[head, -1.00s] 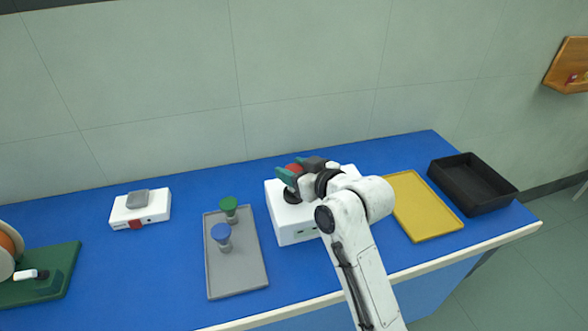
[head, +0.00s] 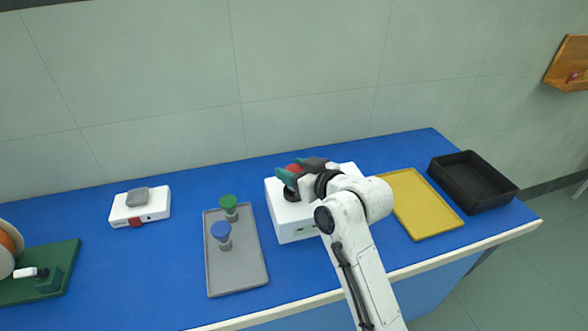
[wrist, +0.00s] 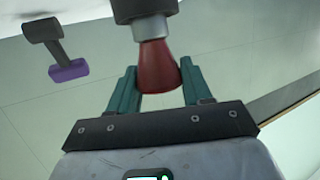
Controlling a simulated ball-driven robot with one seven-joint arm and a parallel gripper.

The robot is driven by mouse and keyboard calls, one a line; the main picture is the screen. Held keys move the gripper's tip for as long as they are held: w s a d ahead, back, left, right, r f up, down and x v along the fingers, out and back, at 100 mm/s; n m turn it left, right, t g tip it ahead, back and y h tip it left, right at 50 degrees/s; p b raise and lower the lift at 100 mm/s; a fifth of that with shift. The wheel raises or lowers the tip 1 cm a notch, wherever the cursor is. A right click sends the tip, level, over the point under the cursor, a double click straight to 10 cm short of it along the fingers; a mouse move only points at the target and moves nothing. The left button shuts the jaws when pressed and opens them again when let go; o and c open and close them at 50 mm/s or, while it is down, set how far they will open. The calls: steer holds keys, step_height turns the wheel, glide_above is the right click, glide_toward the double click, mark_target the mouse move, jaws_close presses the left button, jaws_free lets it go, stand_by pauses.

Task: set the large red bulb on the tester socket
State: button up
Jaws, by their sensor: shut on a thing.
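The large red bulb (wrist: 158,68) is between the green fingers of my gripper (wrist: 157,88), which is shut on it. In the head view my gripper (head: 291,172) is over the white tester box (head: 291,226), with a little of the red bulb (head: 293,168) showing. The dark round socket (head: 290,194) is just below the fingers. In the wrist view the bulb's narrow grey end meets a dark cylinder (wrist: 146,9), which looks like the socket. I cannot tell whether the bulb is fully seated. My gripper and arm hide part of the box.
A grey tray (head: 238,275) holds a green bulb (head: 228,204) and a blue bulb (head: 222,234). A yellow tray (head: 426,208) and a black bin (head: 474,184) stand at right. A white device (head: 140,209) and a green board (head: 57,271) are at left. Blue bench between is clear.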

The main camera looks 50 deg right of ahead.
steer(key=shift+f, duration=0.3)
steer(key=o, duration=0.8)
steer(key=shift+s+r, duration=0.1)
steer(key=shift+p+v, duration=1.9)
steer(key=shift+v, duration=3.5)
